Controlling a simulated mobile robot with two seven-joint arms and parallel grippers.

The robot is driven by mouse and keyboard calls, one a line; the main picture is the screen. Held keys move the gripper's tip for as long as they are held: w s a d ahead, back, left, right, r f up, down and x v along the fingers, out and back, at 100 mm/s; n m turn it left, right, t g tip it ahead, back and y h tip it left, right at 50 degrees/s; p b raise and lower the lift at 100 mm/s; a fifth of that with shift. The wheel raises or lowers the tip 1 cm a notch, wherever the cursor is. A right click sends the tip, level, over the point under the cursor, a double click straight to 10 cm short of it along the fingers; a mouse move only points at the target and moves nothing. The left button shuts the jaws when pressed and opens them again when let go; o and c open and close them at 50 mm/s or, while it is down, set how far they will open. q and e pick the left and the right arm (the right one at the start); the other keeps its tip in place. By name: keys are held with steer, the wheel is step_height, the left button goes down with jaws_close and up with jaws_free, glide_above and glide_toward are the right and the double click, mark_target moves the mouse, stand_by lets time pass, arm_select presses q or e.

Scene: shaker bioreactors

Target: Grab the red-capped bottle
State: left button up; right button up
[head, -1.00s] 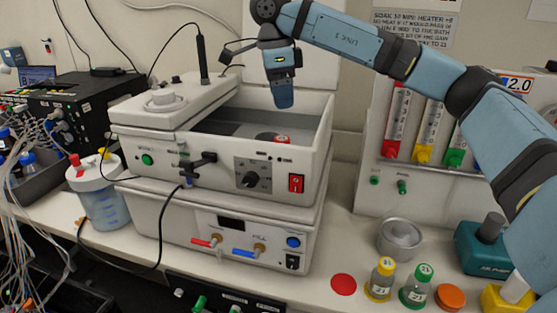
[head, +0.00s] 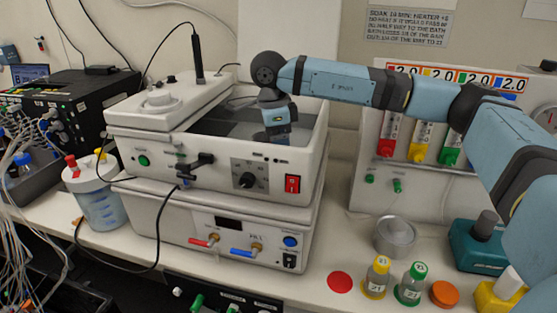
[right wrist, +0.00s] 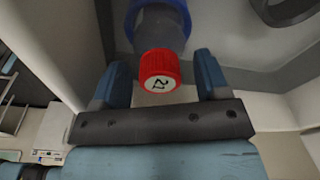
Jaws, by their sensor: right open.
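The red-capped bottle (right wrist: 158,70) shows in the right wrist view, with a white "21" label on its cap and its body running up the picture into a blue ring (right wrist: 184,12). My right gripper (right wrist: 162,72) is open, with one finger on each side of the cap and gaps between them. It holds nothing. In the head view the right gripper (head: 277,136) is lowered into the open bath of the white shaker unit (head: 230,165), and the bottle is hidden behind it. My left gripper is not in view.
The bath walls stand close around the right gripper. On the bench are a yellow-capped bottle (head: 377,278), a green-capped bottle (head: 412,284), an orange lid (head: 444,294), a red disc (head: 340,282) and a metal container (head: 396,237). A white-lidded jar (head: 98,195) stands left.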

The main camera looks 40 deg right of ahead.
jaws_close()
